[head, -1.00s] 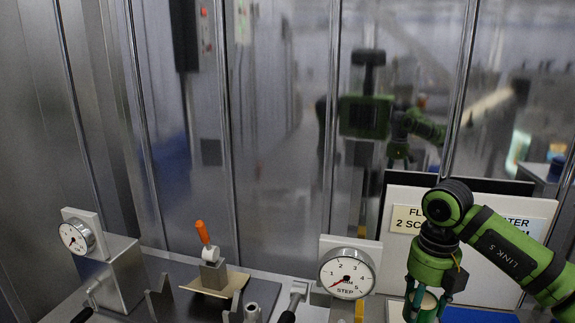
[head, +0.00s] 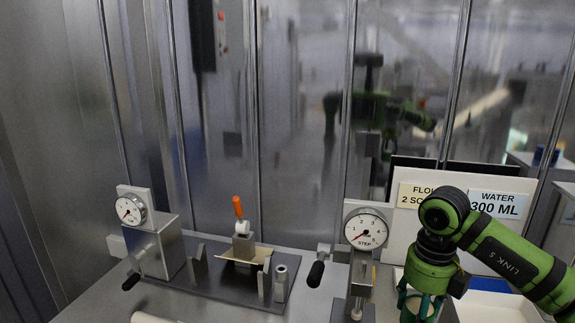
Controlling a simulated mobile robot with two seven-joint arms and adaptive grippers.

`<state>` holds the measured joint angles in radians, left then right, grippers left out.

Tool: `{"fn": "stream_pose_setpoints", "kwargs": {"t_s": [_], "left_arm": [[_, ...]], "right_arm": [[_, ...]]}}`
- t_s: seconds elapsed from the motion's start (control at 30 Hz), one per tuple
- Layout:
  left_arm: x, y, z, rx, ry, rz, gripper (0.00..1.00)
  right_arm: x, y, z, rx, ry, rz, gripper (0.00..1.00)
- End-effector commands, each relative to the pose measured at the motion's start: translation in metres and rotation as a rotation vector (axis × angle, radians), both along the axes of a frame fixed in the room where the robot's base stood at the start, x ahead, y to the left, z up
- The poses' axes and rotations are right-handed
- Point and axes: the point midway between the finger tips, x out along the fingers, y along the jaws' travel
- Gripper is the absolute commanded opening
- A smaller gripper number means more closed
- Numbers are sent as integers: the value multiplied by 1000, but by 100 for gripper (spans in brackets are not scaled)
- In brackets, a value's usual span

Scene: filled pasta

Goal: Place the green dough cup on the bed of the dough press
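In the head view my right gripper (head: 421,312) points down at the lower right, cut off by the bottom edge. Its fingers are around the green dough cup (head: 421,297), of which only a little shows between them; its lower part is out of view. A gauge marked STEP (head: 366,230) stands on a metal post left of the gripper, with a black-handled lever (head: 316,273) beside it. Another metal device (head: 160,252) with a dial stands at the left. I cannot tell for sure which is the dough press, and no bed is clear. My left gripper is not in view.
A dark plate (head: 225,290) bears upright metal parts and an orange-handled tool (head: 239,208). Flour and water signs (head: 497,205) stand behind my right arm. A white tray (head: 500,308) is at the lower right. A pale cylinder (head: 148,318) lies at the bottom left.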

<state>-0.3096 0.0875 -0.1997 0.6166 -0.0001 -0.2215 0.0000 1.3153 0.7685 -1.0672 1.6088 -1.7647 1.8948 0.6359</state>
Motion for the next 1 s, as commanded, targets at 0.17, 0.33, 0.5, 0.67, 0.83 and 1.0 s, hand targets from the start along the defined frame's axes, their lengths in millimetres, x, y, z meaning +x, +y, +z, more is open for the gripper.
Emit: {"fn": "stream_pose_setpoints", "kwargs": {"t_s": [0.17,0.33,0.5,0.67,0.83,1.0], "left_arm": [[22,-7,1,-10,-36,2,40],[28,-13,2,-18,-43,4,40],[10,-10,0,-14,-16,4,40],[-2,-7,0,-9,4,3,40],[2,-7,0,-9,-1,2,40],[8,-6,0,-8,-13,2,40]], "right_arm": [[-10,8,-7,-12,-3,366,14],[-24,19,-14,-25,-1,806,14],[-39,28,-21,-37,6,1252,14],[-54,37,-29,-43,12,1673,14],[-73,46,-37,-43,21,2120,14],[-91,54,-44,-38,25,2529,14]]}}
